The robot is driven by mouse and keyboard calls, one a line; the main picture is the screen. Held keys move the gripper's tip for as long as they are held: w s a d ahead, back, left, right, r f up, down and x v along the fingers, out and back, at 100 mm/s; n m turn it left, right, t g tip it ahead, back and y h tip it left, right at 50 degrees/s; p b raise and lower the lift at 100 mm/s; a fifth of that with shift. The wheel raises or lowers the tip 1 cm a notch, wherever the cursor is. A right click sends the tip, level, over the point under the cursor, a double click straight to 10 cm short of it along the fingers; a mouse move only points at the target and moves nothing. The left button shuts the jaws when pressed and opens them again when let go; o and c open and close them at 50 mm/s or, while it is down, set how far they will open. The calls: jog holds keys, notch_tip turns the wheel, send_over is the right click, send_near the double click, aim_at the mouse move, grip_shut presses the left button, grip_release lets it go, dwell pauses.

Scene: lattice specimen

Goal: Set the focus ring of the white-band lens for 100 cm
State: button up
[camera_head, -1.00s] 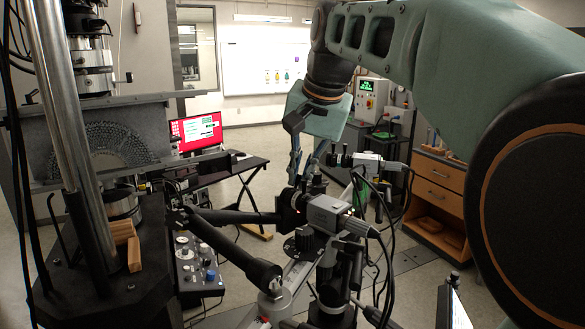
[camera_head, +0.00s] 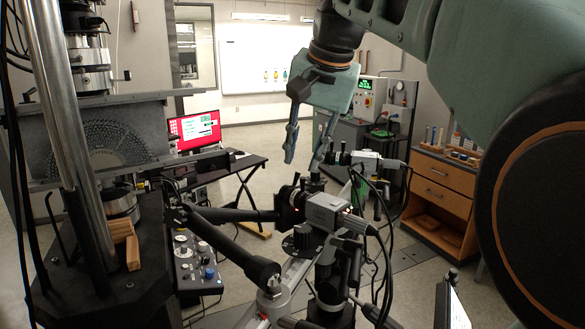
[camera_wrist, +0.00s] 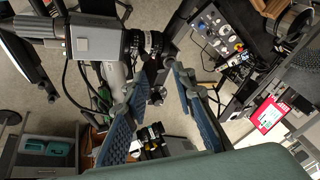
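Two grey box cameras with black lenses stand on the rig. The nearer camera (camera_head: 337,214) has its lens (camera_head: 289,205) pointing left; that lens also shows in the wrist view (camera_wrist: 146,43). The farther camera (camera_head: 368,161) has its lens (camera_head: 338,157) pointing left, and it appears between my fingers in the wrist view (camera_wrist: 151,135). I cannot tell for certain which lens carries the white band, and no ring scale is readable. My gripper (camera_head: 301,166) is open and empty, above and behind the nearer lens; its two blue-grey fingers are apart in the wrist view (camera_wrist: 156,80).
A steel load frame with a column (camera_head: 68,140) and a lattice specimen (camera_head: 105,140) stands at left. A black strut (camera_head: 235,250) and a knob box (camera_head: 195,262) lie below. Cables hang behind the nearer camera. A wooden drawer cabinet (camera_head: 440,190) is at right.

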jog(key=v, duration=0.7)
jog(key=shift+r, duration=0.1)
dwell(1.0)
